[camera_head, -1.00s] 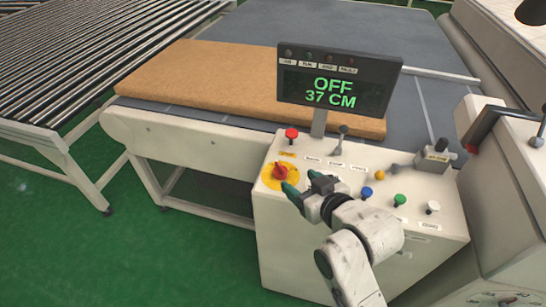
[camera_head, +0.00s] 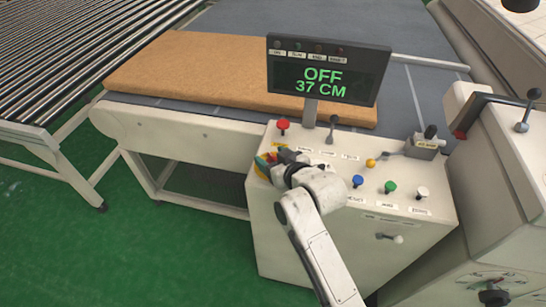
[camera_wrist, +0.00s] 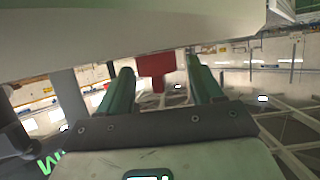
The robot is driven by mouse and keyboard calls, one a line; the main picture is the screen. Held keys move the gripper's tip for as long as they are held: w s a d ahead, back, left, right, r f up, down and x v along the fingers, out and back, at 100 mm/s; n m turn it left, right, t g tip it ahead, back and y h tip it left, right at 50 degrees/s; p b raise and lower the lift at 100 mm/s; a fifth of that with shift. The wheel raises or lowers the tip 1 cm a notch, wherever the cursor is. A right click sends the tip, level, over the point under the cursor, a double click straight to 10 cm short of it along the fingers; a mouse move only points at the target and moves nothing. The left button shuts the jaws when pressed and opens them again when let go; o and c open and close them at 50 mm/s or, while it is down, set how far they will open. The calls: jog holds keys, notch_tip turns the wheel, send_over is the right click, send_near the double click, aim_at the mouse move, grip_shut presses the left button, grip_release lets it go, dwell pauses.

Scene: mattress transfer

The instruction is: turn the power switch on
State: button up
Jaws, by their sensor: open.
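In the wrist view the red knob (camera_wrist: 156,66) shows between the two green fingers of my gripper (camera_wrist: 160,78), with a gap on each side. The fingers are open. Whether they touch the knob cannot be told. The display (camera_head: 325,82) reads OFF and 37 CM.
A red button (camera_head: 283,126) stands just behind the switch. A grey lever (camera_head: 332,130) and blue (camera_head: 357,181), green (camera_head: 390,187) and white (camera_head: 422,191) buttons are to the right. A tan mattress (camera_head: 185,75) lies on the conveyor behind.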

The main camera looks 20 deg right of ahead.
jog(key=c, duration=1)
jog(key=shift+o, duration=0.2)
